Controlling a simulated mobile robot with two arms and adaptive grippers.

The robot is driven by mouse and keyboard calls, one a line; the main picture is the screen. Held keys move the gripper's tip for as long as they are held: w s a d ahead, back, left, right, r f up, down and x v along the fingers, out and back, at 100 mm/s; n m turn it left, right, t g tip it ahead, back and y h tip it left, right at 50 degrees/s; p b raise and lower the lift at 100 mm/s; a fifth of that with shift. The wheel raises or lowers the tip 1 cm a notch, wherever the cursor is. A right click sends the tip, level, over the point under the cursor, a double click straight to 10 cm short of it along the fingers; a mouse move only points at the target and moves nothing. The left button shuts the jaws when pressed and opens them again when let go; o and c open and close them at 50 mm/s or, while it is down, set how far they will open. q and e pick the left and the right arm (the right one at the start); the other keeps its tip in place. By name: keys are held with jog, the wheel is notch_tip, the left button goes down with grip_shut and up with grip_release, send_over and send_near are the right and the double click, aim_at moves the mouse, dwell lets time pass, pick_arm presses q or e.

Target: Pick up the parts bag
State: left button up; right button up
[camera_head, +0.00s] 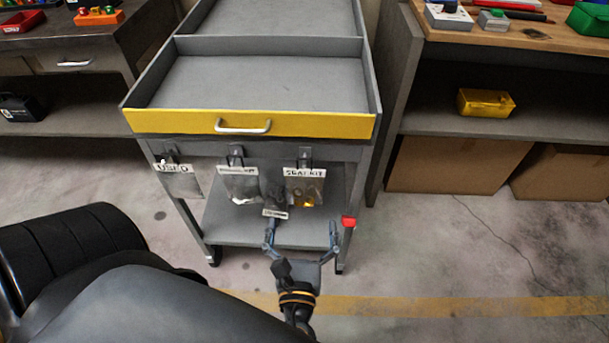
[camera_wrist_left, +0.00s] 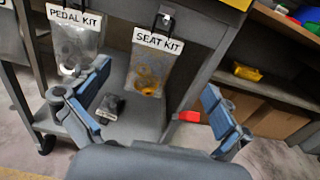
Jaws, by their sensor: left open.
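Three clear bags hang from black clips along the cart's front. The left bag (camera_head: 181,184) has a label that seems to read USED. The middle bag (camera_head: 241,187) reads PEDAL KIT in the left wrist view (camera_wrist_left: 72,46). The right bag (camera_head: 305,192) reads SEAT KIT and holds yellowish ring-like parts; it also shows in the left wrist view (camera_wrist_left: 149,72). My left gripper (camera_head: 301,232) is open and empty, in front of and below the SEAT KIT bag. In the left wrist view its fingers (camera_wrist_left: 156,88) stand wide apart. My right gripper does not show.
The grey cart has a yellow front (camera_head: 312,124) with a handle. A small dark item with a pale label (camera_wrist_left: 108,106) sits on its lower shelf. A red piece (camera_head: 349,221) is by the right leg. Workbenches flank the cart; floor at lower right is clear.

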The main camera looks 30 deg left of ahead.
pick_arm(q)
send_near(304, 171)
jog(key=x, duration=0.4)
jog(key=shift+f+x, duration=0.1)
jog(key=shift+x, duration=1.45)
jog(key=shift+f+x, duration=0.15)
jog(key=shift+x, duration=1.4)
jog(key=shift+d, duration=0.1)
jog(key=shift+c, duration=0.2)
jog(key=c, duration=1.3)
jog(key=shift+r, duration=0.2)
